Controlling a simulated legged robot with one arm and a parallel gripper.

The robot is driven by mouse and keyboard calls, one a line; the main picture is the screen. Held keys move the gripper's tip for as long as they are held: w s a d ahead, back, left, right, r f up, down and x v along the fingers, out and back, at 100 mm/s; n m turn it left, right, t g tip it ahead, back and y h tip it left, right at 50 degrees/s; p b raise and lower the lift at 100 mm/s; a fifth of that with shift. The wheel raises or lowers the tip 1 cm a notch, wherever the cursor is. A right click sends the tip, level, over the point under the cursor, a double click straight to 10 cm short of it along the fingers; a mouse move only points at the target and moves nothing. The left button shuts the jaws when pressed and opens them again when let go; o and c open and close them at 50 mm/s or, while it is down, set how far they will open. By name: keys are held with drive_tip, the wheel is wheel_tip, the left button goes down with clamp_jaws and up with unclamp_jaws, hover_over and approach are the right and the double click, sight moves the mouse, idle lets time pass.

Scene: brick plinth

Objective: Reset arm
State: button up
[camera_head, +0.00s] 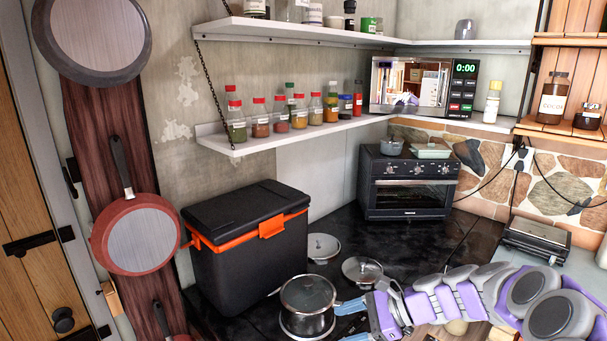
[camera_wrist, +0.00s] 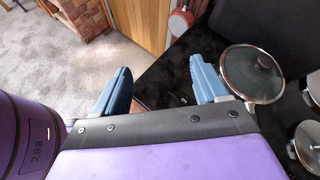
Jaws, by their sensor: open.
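My gripper (camera_head: 348,322) is at the lower right middle of the head view, with its blue fingers pointing left. It is open, and nothing shows between the fingers in the wrist view (camera_wrist: 160,72). A glass-lidded pot (camera_head: 308,297) stands on the black counter just left of the fingers. In the wrist view the pot (camera_wrist: 252,75) is beside the right finger; I cannot tell whether they touch. My purple and grey arm (camera_head: 445,300) stretches in from the lower right.
A black cooler (camera_head: 245,250) with orange latches stands at the counter's left. A toaster oven (camera_head: 408,185) and a grill (camera_head: 538,240) are further back. The wrist view shows carpet (camera_wrist: 45,75) at left.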

drive_tip(key=s+a+r+n+g+h, duration=0.25)
drive_tip(key=s+n, duration=0.25)
drive_tip(key=s, duration=0.3)
drive_tip(key=s+a+r+n+g+h, duration=0.1)
drive_tip(key=s+a+n+h, duration=0.2)
drive_tip(key=s, duration=0.6)
drive_tip(key=s+d+f+n+h, duration=0.1)
drive_tip(key=s+d+n+h, duration=0.2)
drive_tip(key=s, duration=0.6)
drive_tip(key=s+d+f+n+h, duration=0.1)
drive_tip(key=s+d+n+h, duration=0.2)
drive_tip(key=s, duration=0.6)
drive_tip(key=d+n, duration=0.2)
drive_tip(key=d, duration=0.1)
drive_tip(key=shift+d+f+n+h, duration=0.25)
drive_tip(key=shift+f+n+h, duration=0.05)
drive_tip(key=shift+n+h, duration=0.1)
drive_tip(key=shift+w, duration=0.1)
